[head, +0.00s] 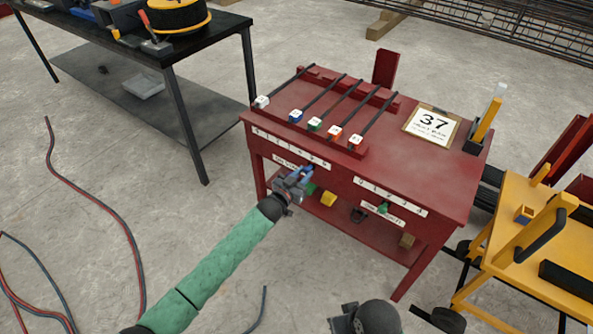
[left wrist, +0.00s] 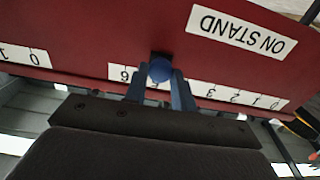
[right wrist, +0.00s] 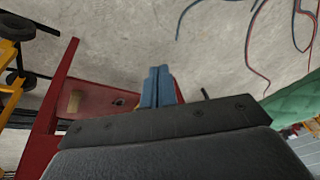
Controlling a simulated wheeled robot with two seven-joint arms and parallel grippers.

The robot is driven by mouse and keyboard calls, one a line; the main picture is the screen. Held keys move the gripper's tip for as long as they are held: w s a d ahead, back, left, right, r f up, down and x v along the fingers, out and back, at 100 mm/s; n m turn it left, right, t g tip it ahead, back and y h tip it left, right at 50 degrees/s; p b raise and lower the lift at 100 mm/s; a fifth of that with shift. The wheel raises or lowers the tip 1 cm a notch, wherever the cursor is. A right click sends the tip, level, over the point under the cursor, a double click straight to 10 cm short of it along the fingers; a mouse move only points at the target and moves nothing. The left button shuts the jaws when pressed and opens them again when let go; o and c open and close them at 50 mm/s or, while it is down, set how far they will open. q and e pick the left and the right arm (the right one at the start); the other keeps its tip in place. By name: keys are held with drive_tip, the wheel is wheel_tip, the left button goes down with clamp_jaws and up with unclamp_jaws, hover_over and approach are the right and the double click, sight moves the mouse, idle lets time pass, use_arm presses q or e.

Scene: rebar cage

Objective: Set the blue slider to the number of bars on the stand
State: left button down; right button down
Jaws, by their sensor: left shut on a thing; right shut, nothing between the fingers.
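The bar stand (head: 330,103) on top of the red bench holds several dark bars with coloured, marked end blocks. On the bench's front, my left gripper (head: 306,173) is shut on the blue slider's round knob (left wrist: 160,70). In the left wrist view the number strip (left wrist: 235,97) appears upside down beside the "ON STAND" label (left wrist: 240,30). The knob is close to the 6, on its lower-number side; the fingers partly hide the digits there. My right gripper (right wrist: 158,85) is shut and empty, over the floor near a red bench.
A green slider knob (head: 382,208) is on a second strip further right. A yellow cart (head: 500,248) stands at the right, a black table (head: 130,52) at the upper left. Cables cross the left floor.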

drive_tip(key=shift+f, duration=0.1)
use_arm(q)
drive_tip(key=c, duration=1.1)
unclamp_jaws()
drive_tip(key=shift+c, duration=0.2)
use_arm(e)
drive_tip(key=shift+s+f, duration=0.1)
drive_tip(key=shift+f, duration=0.1)
use_arm(q)
drive_tip(key=shift+a, duration=0.1)
drive_tip(key=b+v, duration=0.1)
drive_tip(key=v, duration=0.6)
drive_tip(key=shift+s+a, duration=0.2)
drive_tip(key=shift+s, duration=0.1)
use_arm(e)
drive_tip(key=shift+w+a+f+y, duration=0.15)
drive_tip(key=shift+w+a+f, duration=0.05)
drive_tip(key=shift+a+f, duration=0.3)
drive_tip(key=shift+w+a+f+y, duration=0.15)
drive_tip(key=shift+w+a+f, duration=0.05)
drive_tip(key=shift+a+f, duration=0.2)
use_arm(q)
drive_tip(key=shift+f, duration=0.1)
use_arm(e)
drive_tip(key=shift+s+d, duration=0.1)
